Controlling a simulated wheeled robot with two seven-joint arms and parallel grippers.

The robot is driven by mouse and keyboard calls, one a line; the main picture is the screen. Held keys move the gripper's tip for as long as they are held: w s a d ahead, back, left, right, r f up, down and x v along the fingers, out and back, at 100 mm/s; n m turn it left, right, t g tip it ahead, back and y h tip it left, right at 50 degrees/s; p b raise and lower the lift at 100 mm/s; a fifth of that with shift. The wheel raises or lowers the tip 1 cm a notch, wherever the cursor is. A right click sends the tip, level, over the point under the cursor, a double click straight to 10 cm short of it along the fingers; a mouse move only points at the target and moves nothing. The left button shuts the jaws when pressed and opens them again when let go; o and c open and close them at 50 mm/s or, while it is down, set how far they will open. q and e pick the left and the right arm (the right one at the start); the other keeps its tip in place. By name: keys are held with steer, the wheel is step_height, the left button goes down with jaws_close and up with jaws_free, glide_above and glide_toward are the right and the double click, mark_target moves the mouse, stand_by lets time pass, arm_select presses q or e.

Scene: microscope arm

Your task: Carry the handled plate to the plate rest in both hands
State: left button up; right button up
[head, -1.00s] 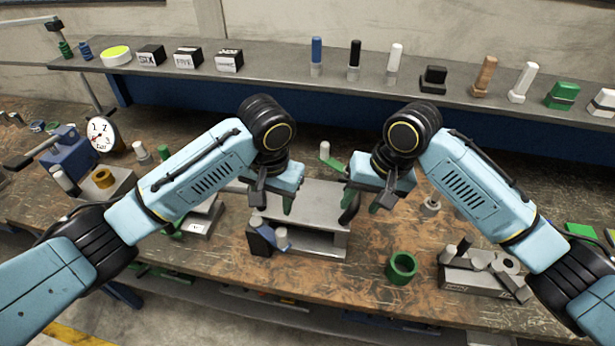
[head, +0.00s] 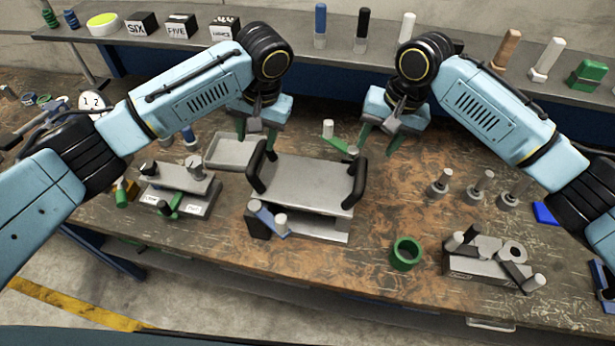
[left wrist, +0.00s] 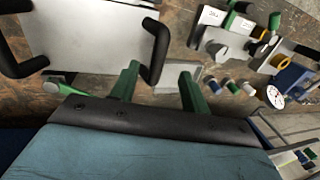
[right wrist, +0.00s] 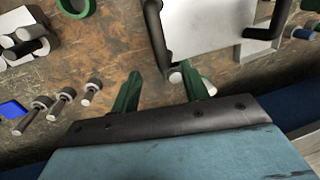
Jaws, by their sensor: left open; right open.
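The handled plate (head: 310,184) is a flat grey plate with a black handle at its left and right ends. It sits level above a grey slab (head: 325,230), with a blue and grey piece at its front left corner. The plate also shows in the left wrist view (left wrist: 85,35) and the right wrist view (right wrist: 205,22). My left gripper (head: 256,132) is open and empty, beyond the left handle. My right gripper (head: 376,140) is open and empty, beyond the right handle. In each wrist view a handle lies between the fingers in the picture, apparently apart from them. I cannot tell which thing is the plate rest.
A shallow grey tray (head: 228,153) lies behind left of the plate. A grey fixture (head: 180,188) stands at left. A green ring (head: 405,254), a block with cylinders (head: 490,262) and several pegs (head: 478,188) stand at right. A shelf (head: 270,50) runs along the back.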

mark_target(254, 159)
arm_select(q)
steer(key=x, duration=1)
steer(key=shift+f, duration=0.15)
arm_select(e)
steer(key=f, duration=0.3)
steer(key=a+f, duration=0.1)
steer(key=f, duration=0.2)
steer(key=a+f, duration=0.1)
steer(key=f, duration=0.3)
steer(key=shift+w, duration=0.2)
arm_select(q)
steer(key=shift+c, duration=0.3)
arm_select(e)
steer(key=shift+c, duration=0.3)
arm_select(q)
jaws_close()
arm_select(e)
jaws_close()
steer(key=shift+d, duration=0.1)
arm_select(q)
steer(key=shift+w+r, duration=0.2)
steer(key=shift+r, duration=0.05)
arm_select(e)
steer(key=shift+w+r, duration=0.15)
steer(key=shift+r, duration=0.1)
steer(key=shift+w, duration=0.1)
